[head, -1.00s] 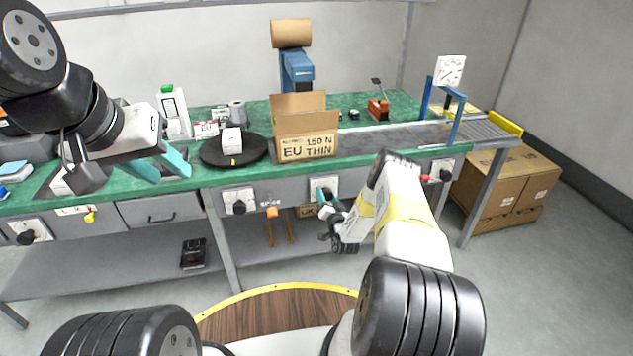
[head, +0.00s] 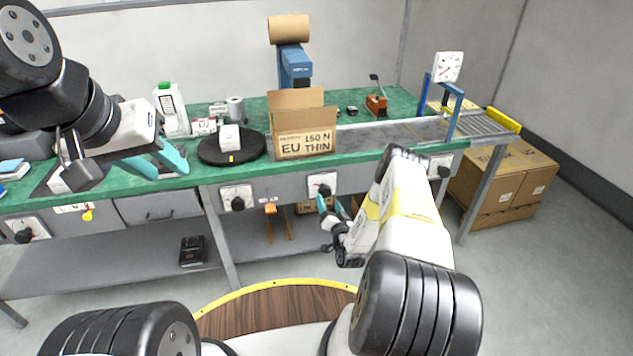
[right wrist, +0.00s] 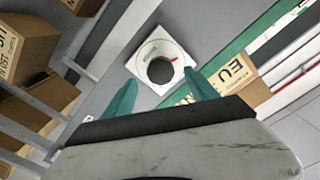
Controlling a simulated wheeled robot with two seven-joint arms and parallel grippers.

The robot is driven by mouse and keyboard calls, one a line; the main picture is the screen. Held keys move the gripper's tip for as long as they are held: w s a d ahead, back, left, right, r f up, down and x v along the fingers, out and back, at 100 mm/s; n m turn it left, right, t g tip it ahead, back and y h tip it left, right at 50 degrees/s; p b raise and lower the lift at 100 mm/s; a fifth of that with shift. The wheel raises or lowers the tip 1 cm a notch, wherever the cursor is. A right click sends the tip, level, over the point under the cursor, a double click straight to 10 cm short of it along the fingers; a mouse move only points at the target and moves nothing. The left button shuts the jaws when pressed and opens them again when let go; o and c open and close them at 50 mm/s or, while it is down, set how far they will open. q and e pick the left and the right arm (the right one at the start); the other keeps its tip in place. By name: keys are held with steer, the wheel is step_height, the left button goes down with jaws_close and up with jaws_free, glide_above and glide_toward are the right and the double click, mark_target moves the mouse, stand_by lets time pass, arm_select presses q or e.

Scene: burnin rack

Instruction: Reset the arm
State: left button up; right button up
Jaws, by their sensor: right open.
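My right gripper (head: 330,206) is open and empty in front of the bench's front panel, below the cardboard box. In the right wrist view its two teal fingers (right wrist: 160,97) stand apart, with a white plate and dark knob (right wrist: 160,69) showing beyond and between them. That knob does not appear gripped. My left gripper (head: 160,163) is over the left part of the green bench top; its teal fingers look spread, with nothing visible between them.
The green bench (head: 370,146) carries an open cardboard box (head: 303,131), a black turntable (head: 213,152), a white bottle (head: 172,112) and a blue dispenser (head: 295,68). Knob plates (head: 237,198) line the front. Cartons (head: 505,182) stand on the floor at right.

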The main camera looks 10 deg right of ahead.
steer(key=shift+s, duration=0.55)
steer(key=shift+r, duration=0.1)
